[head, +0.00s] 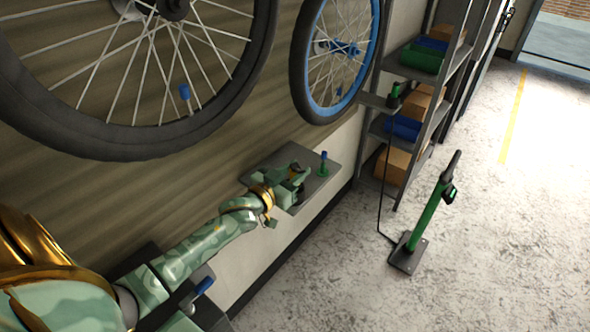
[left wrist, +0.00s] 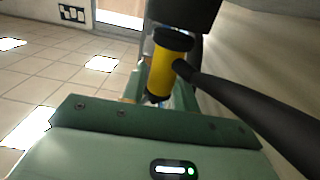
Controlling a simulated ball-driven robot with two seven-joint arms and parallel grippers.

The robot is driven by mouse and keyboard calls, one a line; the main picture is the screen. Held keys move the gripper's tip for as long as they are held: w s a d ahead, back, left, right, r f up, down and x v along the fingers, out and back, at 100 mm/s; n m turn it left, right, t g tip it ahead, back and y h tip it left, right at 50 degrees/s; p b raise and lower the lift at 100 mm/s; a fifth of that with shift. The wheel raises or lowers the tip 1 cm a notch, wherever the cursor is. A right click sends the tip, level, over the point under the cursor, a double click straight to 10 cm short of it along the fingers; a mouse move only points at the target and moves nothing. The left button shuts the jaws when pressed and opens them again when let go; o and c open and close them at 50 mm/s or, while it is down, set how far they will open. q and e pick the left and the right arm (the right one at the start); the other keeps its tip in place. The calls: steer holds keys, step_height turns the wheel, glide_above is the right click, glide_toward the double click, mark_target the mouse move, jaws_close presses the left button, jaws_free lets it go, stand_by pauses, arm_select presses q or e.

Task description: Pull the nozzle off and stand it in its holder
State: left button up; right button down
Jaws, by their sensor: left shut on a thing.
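My left gripper (head: 293,181) is shut above a grey wall plate (head: 325,187) in the head view. In the left wrist view a nozzle (left wrist: 168,65) with a yellow body and black ends stands beyond my gripper's green body. A black arm or hose runs from it to the lower right. The fingers' grip on it is mostly hidden, and I cannot tell whether it sits on a valve. A small green stand with a blue top (head: 323,163) is on the plate, right of my gripper. Which thing is the holder is not clear. My right gripper is not in view.
A large bike wheel (head: 128,143) and a blue-rimmed wheel (head: 338,112) hang above my arm. A green pump (head: 426,220) stands on the floor, with a hose rising to the rack (head: 436,110). The concrete floor at right is clear.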

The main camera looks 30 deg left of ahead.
arm_select(q)
steer(key=shift+f, duration=0.2)
stand_by(0.4)
steer(key=shift+f+b, duration=0.4)
steer(key=shift+f, duration=0.2)
steer(key=o, duration=1)
steer(key=shift+s, duration=0.1)
steer(key=shift+s+r+p, duration=0.1)
steer(key=shift+s+p, duration=0.45)
steer(key=shift+s+a+p, duration=0.15)
steer(key=shift+s+p, duration=0.6)
steer(key=shift+s, duration=0.7)
steer(key=shift+s+a+p, duration=0.2)
steer(key=shift+s+p, duration=0.5)
steer(key=shift+s, duration=0.75)
steer(key=shift+s+a+p, duration=0.15)
steer(key=shift+s+p, duration=0.6)
steer(key=shift+s, duration=0.7)
